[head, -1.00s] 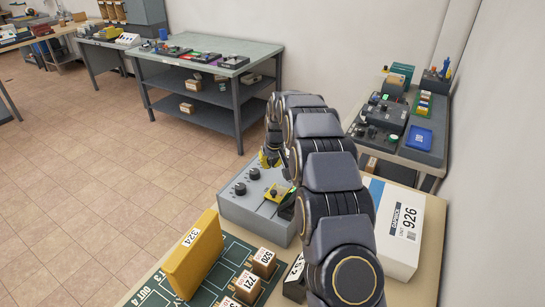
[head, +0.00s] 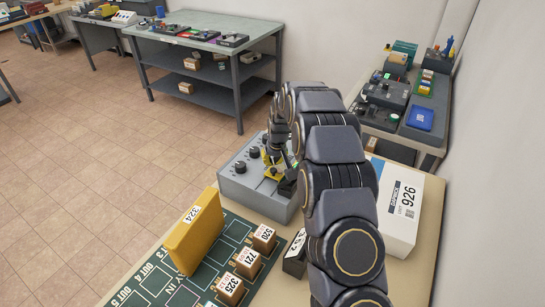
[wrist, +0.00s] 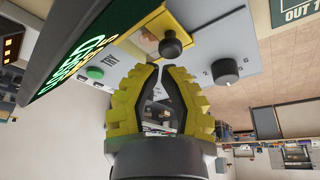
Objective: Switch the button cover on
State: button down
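A grey control box (head: 232,183) with dark knobs stands on the near table. The yellow button cover (head: 271,173) is on its top, partly hidden by my gripper and arm. In the wrist view, the yellow cover (wrist: 188,17) is at the top, with a dark round knob (wrist: 171,46) in front of it. My gripper (wrist: 160,69) has yellow ribbed fingers, with tips close together and nothing seen between them. The tips are just below the dark knob in the picture; contact cannot be told. In the head view my gripper (head: 273,158) is right above the cover.
A green button (wrist: 95,73) marked TRY and a green-lit display (wrist: 75,55) are left of my fingers. A yellow box (head: 193,243) and a white box (head: 405,215) stand nearby on the table.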

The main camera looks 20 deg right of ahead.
jog(key=shift+s+a, duration=1.9)
jog(key=shift+a, duration=0.05)
jog(key=shift+w+r, duration=0.25)
jog(key=shift+w, duration=0.65)
jog(key=shift+w+r, duration=0.25)
jog(key=shift+w, duration=0.65)
jog(key=shift+w+r, duration=0.1)
jog(key=shift+r, duration=0.25)
jog(key=v, duration=0.9)
jog(key=shift+r, duration=0.15)
